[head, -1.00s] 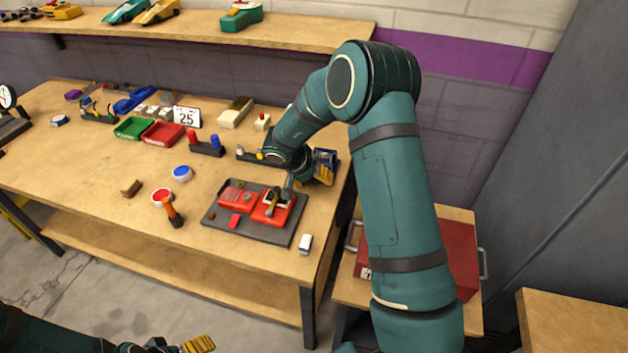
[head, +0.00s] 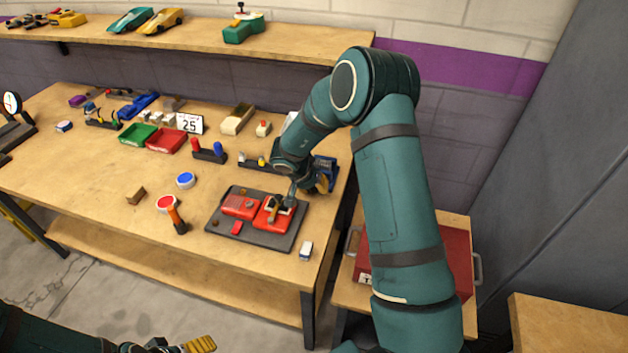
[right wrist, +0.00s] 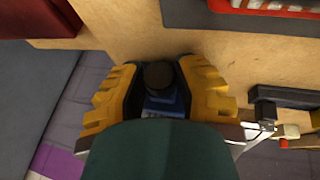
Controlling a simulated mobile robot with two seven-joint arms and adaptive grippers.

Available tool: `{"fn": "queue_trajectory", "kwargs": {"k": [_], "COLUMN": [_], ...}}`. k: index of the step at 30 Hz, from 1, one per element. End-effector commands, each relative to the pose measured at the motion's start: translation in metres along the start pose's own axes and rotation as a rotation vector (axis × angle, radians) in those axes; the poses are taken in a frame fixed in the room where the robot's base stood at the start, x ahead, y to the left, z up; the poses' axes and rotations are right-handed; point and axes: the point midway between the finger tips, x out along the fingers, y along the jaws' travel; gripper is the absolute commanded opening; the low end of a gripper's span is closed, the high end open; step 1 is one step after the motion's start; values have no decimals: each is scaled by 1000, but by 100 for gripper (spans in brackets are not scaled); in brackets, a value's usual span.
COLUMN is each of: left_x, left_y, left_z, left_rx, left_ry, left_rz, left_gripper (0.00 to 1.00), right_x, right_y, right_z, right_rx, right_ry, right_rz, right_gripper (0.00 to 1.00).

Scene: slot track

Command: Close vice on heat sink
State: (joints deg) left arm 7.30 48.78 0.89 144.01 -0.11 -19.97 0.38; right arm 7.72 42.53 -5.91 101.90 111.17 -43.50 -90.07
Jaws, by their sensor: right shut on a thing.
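The blue vice (head: 327,166) stands at the right end of the workbench, partly hidden behind my right forearm. My right gripper (head: 322,184) is at the vice, its yellow fingers pointing down there. In the right wrist view, the yellow fingers (right wrist: 160,88) are on both sides of a dark round knob (right wrist: 159,75), closed on it. A piece of the blue vice (right wrist: 163,103) shows just below the knob. I cannot make out the heat sink or the gap between the vice jaws. My left gripper (head: 200,344) is at the bottom edge, away from the bench; its opening is unclear.
A dark tray (head: 228,226) with red parts lies left of the vice, close to my right wrist. Red and blue buttons and an orange-handled tool (head: 176,217) stand further left. The front left bench top is clear.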

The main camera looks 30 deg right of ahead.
Motion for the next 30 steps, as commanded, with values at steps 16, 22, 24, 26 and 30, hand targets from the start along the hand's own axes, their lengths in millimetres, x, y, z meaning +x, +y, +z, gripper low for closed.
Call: {"fn": "queue_trajectory", "kwargs": {"k": [16,22,24,26,30], "left_x": [-42,-28,-21,-16,-5], "left_y": [16,10,8,6,2], "left_z": [-21,-16,-13,-10,-5], "left_rx": [-13,-10,-8,-6,-3], "left_ry": [48,37,30,24,13], "left_rz": [-5,-4,-3,-2,-1], "left_gripper": [85,85,85,85,85], "right_x": [2,5,6,6,6], "right_y": [4,3,3,3,3], "right_z": [2,4,4,4,4], "right_rx": [94,141,156,167,188], "right_ry": [-5,-5,-5,-4,-5], "right_rz": [-226,-338,-373,-399,-447], "right_gripper": [0,0,0,0,0]}}
